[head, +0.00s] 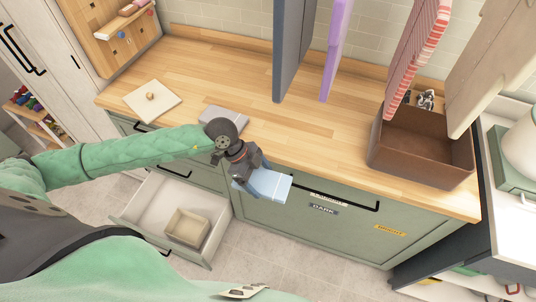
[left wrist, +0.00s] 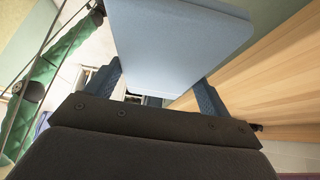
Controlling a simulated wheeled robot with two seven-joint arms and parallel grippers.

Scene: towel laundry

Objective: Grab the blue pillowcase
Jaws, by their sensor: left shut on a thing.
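The blue pillowcase (head: 270,184) is a light blue, flat, folded piece. My left gripper (head: 252,180) is shut on it and holds it in front of the counter's front edge, over the green cabinet fronts. In the left wrist view the pillowcase (left wrist: 178,42) fills the upper middle between the two dark blue fingers and reaches out beyond them. My right gripper is not in view.
Grey, purple (head: 336,50), red-striped and beige cloths hang above. An open drawer (head: 152,208) holds a beige box (head: 187,228).

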